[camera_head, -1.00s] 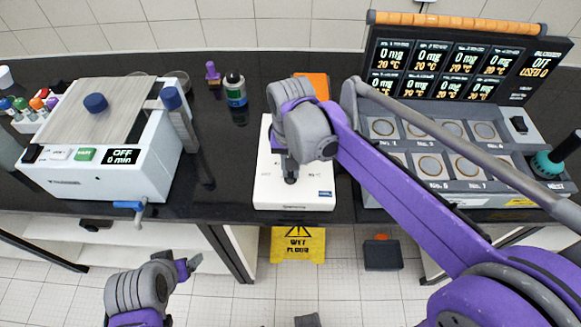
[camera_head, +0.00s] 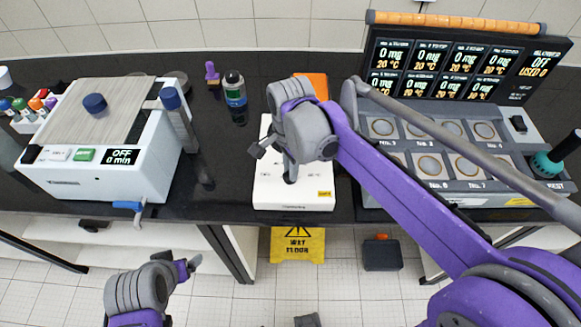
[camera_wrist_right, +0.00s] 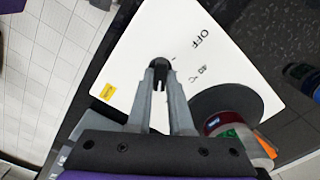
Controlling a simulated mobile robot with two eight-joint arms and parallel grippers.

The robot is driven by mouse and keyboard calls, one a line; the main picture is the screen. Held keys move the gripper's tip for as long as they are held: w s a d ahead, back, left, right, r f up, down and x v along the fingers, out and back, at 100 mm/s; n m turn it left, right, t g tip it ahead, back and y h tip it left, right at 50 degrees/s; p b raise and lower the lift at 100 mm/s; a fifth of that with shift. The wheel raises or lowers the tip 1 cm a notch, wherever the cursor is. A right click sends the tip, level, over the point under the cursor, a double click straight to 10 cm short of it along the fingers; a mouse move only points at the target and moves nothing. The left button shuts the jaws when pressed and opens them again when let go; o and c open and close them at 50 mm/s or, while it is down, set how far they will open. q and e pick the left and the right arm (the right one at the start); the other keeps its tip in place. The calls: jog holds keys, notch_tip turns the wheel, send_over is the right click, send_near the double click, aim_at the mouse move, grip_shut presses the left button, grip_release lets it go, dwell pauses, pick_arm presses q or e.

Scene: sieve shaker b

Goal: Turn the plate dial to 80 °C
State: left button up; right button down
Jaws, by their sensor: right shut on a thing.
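The white plate unit (camera_head: 268,197) stands near the front edge of the dark bench, mostly behind my right wrist. Its small black dial (camera_wrist_right: 158,66) is on the front part of its top. My right gripper (camera_head: 290,176) points down at it, and in the right wrist view the fingers (camera_wrist_right: 159,78) are shut on the dial. "OFF" and "40 °C" are printed near the dial; other marks are hidden.
A sieve shaker (camera_head: 90,175) with an "OFF 0 min" display stands left. A multi-well balance unit (camera_head: 440,187) stands right. A jar (camera_wrist_right: 235,130) is on the plate's dark disc (camera_wrist_right: 250,93). A dark bottle (camera_head: 236,97) and an orange object (camera_head: 312,84) are behind.

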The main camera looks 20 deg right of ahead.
jog(key=shift+m, duration=1.7)
jog(key=c, duration=0.8)
grip_release()
notch_tip(320, 180, up, 11)
jog(key=shift+f+p, duration=0.1)
jog(key=shift+p, duration=0.25)
jog(key=shift+s, duration=0.1)
